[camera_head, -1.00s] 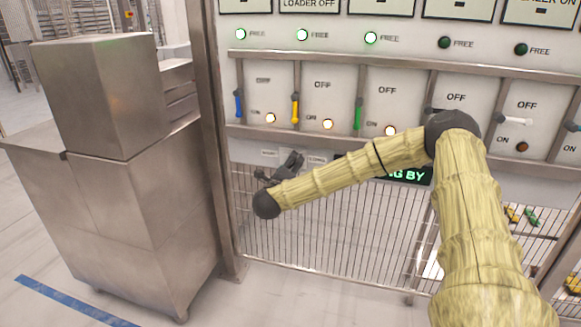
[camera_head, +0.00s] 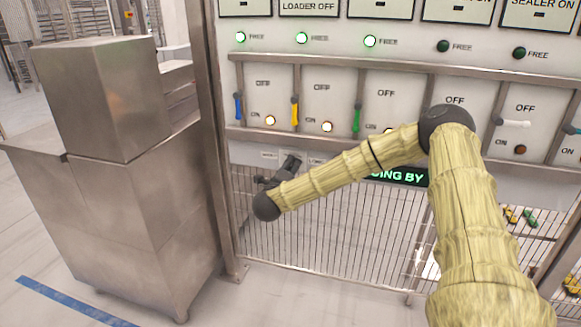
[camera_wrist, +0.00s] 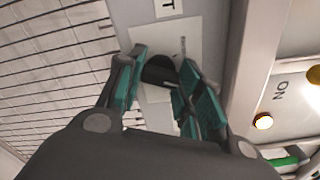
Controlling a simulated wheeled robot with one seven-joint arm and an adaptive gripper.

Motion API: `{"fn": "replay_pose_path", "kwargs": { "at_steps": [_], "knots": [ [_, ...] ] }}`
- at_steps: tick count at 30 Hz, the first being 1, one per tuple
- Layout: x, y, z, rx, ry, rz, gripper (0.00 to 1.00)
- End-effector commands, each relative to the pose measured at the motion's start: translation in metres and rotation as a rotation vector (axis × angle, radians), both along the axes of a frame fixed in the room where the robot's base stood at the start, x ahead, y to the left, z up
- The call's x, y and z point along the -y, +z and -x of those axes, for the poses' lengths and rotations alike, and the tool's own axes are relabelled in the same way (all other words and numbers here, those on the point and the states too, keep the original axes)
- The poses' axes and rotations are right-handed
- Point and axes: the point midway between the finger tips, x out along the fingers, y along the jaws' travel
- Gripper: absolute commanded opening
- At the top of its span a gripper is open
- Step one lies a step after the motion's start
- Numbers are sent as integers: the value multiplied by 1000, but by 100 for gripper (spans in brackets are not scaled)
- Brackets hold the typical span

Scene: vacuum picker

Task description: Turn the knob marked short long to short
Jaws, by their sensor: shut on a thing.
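The black knob (camera_wrist: 160,70) sits on a pale plate (camera_wrist: 185,35) in the wrist view. My gripper (camera_wrist: 162,82) has its two teal-padded fingers on either side of the knob and is shut on it. In the head view my gripper (camera_head: 290,168) is at the panel's lower strip, between two small labels, the left one (camera_head: 268,155) and the right one, reading LONG or similar (camera_head: 316,161). The knob itself is hidden behind my gripper there. In the wrist view a label ending in T (camera_wrist: 168,7) shows above the plate. The knob's exact setting cannot be read.
Above are levers with coloured handles, blue (camera_head: 238,106), yellow (camera_head: 295,114) and green (camera_head: 357,118), and a rail (camera_head: 300,136). A green-lit display (camera_head: 400,177) is to the right. A wire mesh (camera_head: 330,235) lies below. A steel cabinet (camera_head: 150,200) stands left.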

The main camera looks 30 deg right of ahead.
Motion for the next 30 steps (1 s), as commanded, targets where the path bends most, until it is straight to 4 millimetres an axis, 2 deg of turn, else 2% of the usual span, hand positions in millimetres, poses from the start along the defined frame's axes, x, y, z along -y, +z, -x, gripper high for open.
{"fn": "replay_pose_path", "kwargs": {
  "at_steps": [6, 30],
  "knots": [
    [-1, 5, -1, -142, 3, 125, 12],
    [-2, 2, -1, -684, 4, 586, 12]
  ]
}}
